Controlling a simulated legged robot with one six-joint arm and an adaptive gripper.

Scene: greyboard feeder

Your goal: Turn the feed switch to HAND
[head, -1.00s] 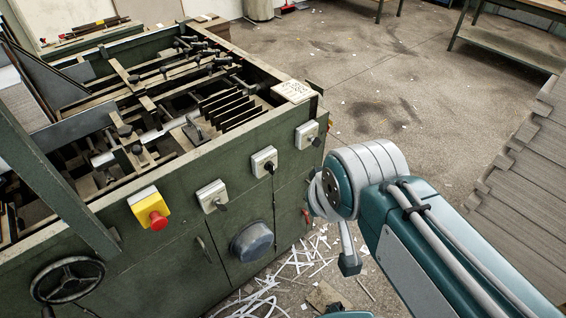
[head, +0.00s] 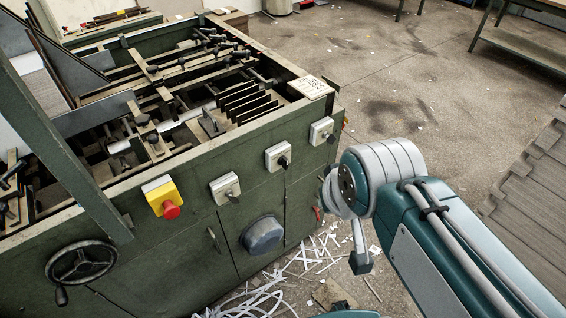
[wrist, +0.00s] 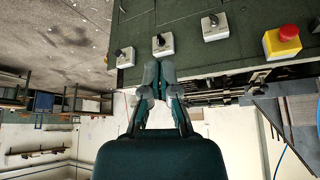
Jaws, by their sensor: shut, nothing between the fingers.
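Three grey switch boxes with black knobs sit in a row on the green machine's side: the left switch (head: 225,188), the middle switch (head: 278,157) and the right switch (head: 322,130). I cannot read labels telling which is the feed switch. The wrist view is upside down and shows the middle switch (wrist: 163,46) just beyond my fingertips, with the right switch (wrist: 125,58) and left switch (wrist: 215,27) to either side. My gripper (wrist: 159,74) is shut and empty, pointing towards the middle switch; contact cannot be judged. The fingers are not clearly visible in the head view.
A red stop button on a yellow box (head: 163,197) is left of the switches. A handwheel (head: 81,262) and a round grey cover (head: 262,235) stick out from the machine (head: 160,245). Paper strips (head: 265,295) litter the floor. Grey slatted stacks (head: 535,170) stand at right.

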